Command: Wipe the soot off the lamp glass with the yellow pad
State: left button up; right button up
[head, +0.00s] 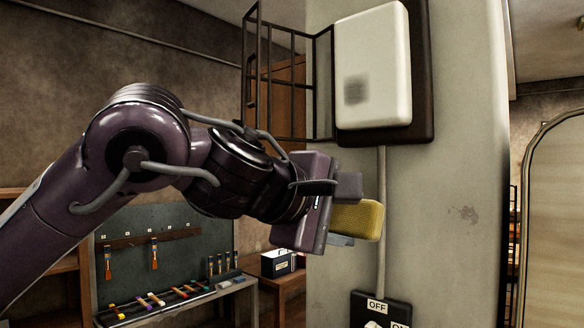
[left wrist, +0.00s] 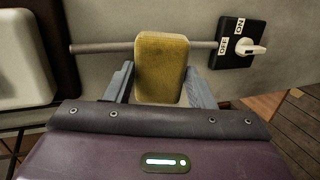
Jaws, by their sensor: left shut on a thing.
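The lamp glass (head: 373,66) is a white rounded block on a dark backplate on the pillar, in the head view. A grey soot patch (head: 356,90) shows on its lower left part. The glass also shows at the left edge of the left wrist view (left wrist: 22,62). My left gripper (head: 352,208) is shut on the yellow pad (head: 358,220), below the lamp glass and apart from it. In the left wrist view the pad (left wrist: 161,68) stands between the two grey fingers. My right gripper is in neither view.
A black barred cage door (head: 285,80) stands open to the left of the lamp. A conduit (head: 382,190) runs down the pillar to an ON/OFF switch (left wrist: 243,46). A workbench with brushes and tools (head: 160,300) is at the lower left.

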pick_arm(q)
jog(key=s+a+r+n+t+h+p, duration=0.1)
jog(key=a+r+t, duration=0.15)
jog(key=r, duration=0.65)
jog(key=s+a+r+t+p, duration=0.15)
jog(key=a+r, duration=0.25)
jog(key=r, duration=0.5)
jog(key=p+x, duration=0.1)
jog(key=x, duration=0.4)
jog(key=shift+w+d, duration=0.25)
jog(key=shift+w, duration=0.05)
jog(key=shift+x, duration=0.95)
jog(key=shift+s+d, duration=0.65)
jog(key=shift+d, duration=0.2)
jog(key=shift+s+d, duration=0.65)
jog(key=shift+d, duration=0.15)
jog(key=shift+w, duration=0.1)
